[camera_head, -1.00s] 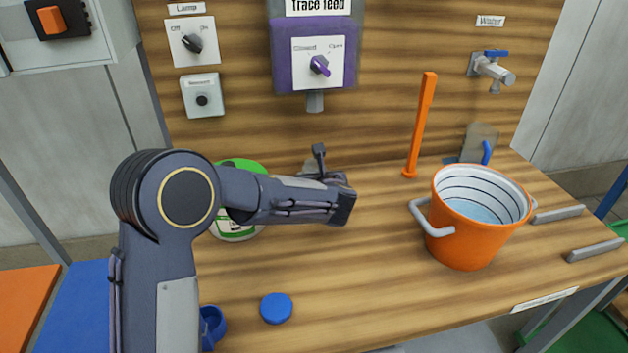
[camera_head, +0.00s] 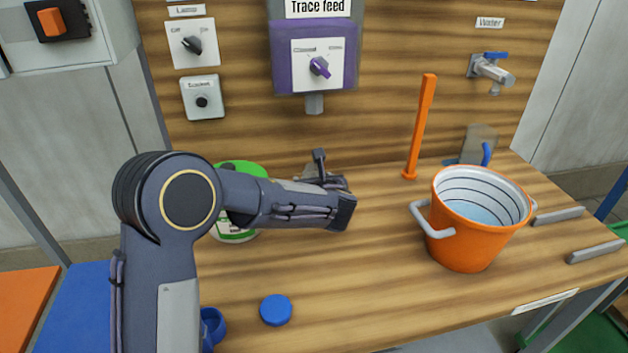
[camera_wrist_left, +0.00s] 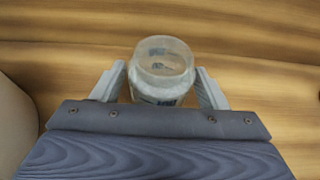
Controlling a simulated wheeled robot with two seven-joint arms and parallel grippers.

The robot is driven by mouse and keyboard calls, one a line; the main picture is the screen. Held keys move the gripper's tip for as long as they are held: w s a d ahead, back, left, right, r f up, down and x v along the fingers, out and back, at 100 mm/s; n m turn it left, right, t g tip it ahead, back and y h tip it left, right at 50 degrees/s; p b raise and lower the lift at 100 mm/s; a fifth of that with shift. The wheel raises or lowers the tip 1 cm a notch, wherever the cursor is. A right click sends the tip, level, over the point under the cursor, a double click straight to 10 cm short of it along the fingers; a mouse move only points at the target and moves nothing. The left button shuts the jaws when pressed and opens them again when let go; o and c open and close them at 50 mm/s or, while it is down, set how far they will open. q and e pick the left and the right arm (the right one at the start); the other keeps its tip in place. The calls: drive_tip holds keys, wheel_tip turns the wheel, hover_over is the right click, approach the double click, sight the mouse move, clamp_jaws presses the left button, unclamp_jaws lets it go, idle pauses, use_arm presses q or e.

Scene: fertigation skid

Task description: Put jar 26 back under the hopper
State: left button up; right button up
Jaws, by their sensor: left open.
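A clear jar (camera_wrist_left: 161,62) with a pale label stands on the wooden bench in the left wrist view. The label's print is too blurred to read. My left gripper (camera_wrist_left: 160,78) is open, with one finger on each side of the jar; I cannot tell whether either touches it. In the head view my left gripper (camera_head: 335,198) is low over the bench, and the arm largely hides the jar. The purple trace feed hopper (camera_head: 283,60) is on the back panel, its grey spout (camera_head: 314,103) above and behind the gripper. My right gripper is not in view.
An orange bucket (camera_head: 462,245) with water stands at the right, near an orange upright bar (camera_head: 420,127) and a tap (camera_head: 493,69). A green-and-white tub (camera_head: 236,232) is partly behind my arm. A blue cap (camera_head: 276,310) lies in front. The bench's middle is clear.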

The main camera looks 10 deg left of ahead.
use_arm(q)
drive_tip(key=v, duration=1.2)
drive_tip(key=shift+f, duration=0.1)
drive_tip(key=shift+d, duration=0.1)
